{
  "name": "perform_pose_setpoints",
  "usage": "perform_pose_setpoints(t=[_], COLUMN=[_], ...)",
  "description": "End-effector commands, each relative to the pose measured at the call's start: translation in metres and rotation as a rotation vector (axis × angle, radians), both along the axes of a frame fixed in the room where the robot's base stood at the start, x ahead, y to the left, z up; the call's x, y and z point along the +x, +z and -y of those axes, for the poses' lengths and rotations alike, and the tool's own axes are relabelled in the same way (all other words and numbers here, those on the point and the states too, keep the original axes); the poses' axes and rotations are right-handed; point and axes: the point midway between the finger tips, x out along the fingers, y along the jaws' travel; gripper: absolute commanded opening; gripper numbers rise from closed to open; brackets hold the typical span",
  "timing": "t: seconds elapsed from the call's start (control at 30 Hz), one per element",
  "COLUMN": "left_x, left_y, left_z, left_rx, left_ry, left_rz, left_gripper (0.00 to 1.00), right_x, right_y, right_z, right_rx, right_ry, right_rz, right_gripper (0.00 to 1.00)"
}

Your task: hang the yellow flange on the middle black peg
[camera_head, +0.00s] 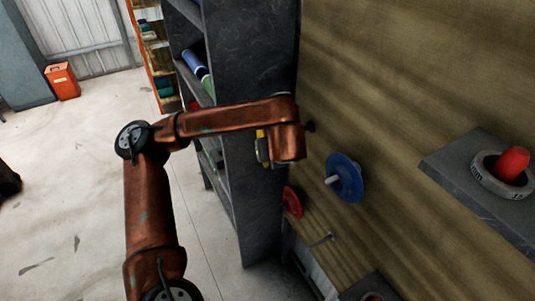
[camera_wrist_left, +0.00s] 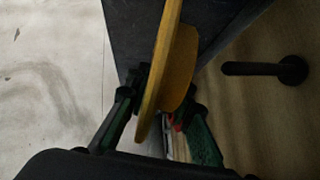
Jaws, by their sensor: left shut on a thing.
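The yellow flange (camera_wrist_left: 176,70) is held on edge between the two fingers of my left gripper (camera_wrist_left: 163,108), which is shut on it in the left wrist view. In the head view only a sliver of the flange (camera_head: 262,147) shows; my own arm hides the rest and the fingers. A black peg (camera_wrist_left: 262,69) sticks out from the wooden wall, to the right of the flange and apart from it. A dark peg end (camera_head: 310,127) shows just right of my wrist in the head view. I cannot tell whether it is the middle one. My right gripper is out of view.
A blue flange (camera_head: 345,178) hangs on a pale peg, and a red flange (camera_head: 291,202) is lower left. A grey shelf (camera_head: 500,205) with a grey ring (camera_head: 490,178) and red piece juts out at right. A dark rack (camera_head: 252,60) stands behind my arm.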

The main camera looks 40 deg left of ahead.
Motion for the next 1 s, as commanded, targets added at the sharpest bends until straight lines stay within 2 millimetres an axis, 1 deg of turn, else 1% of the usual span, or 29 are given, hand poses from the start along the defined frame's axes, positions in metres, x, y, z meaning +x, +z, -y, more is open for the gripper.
perform_pose_setpoints(t=[0.03, 1.0], left_x=[0.003, 0.045], left_y=[0.003, -0.001], left_z=[0.001, 0.017], left_rx=[0.000, 0.000], left_ry=[-0.001, 0.002], left_rz=[0.006, 0.006], left_gripper=[0.00, 0.00], right_x=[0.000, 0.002], right_y=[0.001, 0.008], right_z=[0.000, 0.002], right_rx=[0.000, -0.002], right_ry=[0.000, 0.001], right_rz=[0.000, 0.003], right_gripper=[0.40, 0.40])
